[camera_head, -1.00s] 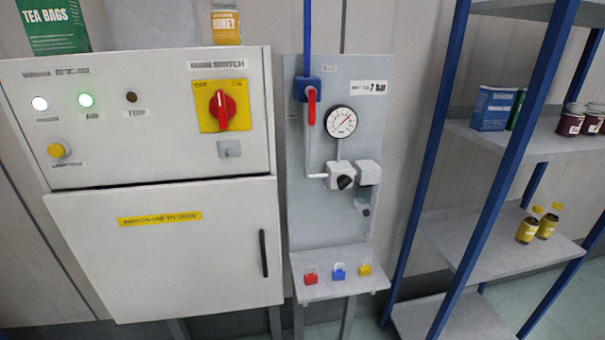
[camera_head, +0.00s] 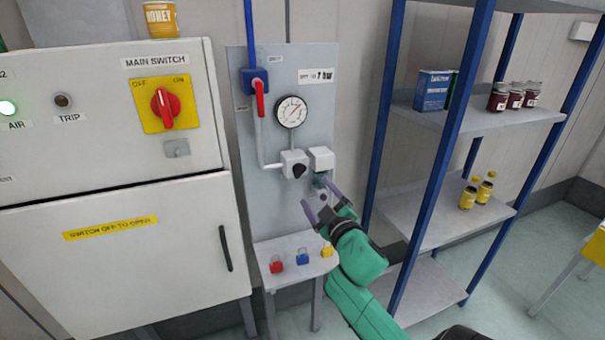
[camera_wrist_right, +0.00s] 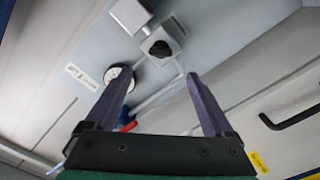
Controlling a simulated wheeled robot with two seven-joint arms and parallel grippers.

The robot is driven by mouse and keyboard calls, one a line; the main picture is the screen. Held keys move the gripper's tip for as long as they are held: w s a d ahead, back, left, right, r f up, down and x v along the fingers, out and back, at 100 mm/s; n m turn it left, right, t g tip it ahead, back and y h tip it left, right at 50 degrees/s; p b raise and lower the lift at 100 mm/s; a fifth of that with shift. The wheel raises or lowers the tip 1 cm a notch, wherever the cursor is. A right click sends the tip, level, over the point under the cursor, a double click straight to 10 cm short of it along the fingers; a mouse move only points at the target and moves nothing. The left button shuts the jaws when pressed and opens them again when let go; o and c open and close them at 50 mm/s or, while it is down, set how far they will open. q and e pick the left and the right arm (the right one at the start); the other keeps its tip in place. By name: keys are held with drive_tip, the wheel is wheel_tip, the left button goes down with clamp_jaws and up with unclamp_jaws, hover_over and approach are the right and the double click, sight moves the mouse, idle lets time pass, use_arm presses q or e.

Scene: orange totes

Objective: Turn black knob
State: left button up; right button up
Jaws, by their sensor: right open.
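The black knob (camera_head: 298,171) sits on a white regulator block on the grey panel, below a round gauge (camera_head: 291,112). In the right wrist view the knob (camera_wrist_right: 160,49) shows ahead, beyond the fingertips and between their lines. My right gripper (camera_head: 321,205) is open and empty, below and to the right of the knob, apart from it. Its two purple fingers (camera_wrist_right: 154,82) also show in the wrist view. My left gripper is in neither view.
A red-handled valve (camera_head: 260,100) is on the panel's upper left. A small shelf (camera_head: 290,250) below holds red, blue and yellow padlocks. The cabinet with the red main switch (camera_head: 165,108) stands at left. A blue-posted rack (camera_head: 430,190) stands at right.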

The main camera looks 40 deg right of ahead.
sight(301, 174)
drive_tip(key=p+x, duration=0.1)
drive_tip(key=x, duration=1)
drive_tip(key=shift+p, duration=0.4)
drive_tip(key=shift+c, duration=0.3)
drive_tip(key=c, duration=1.3)
drive_tip(key=shift+m, duration=0.7)
drive_tip(key=o, duration=1.4)
drive_tip(key=shift+c, duration=0.2)
drive_tip(key=shift+f, duration=0.1)
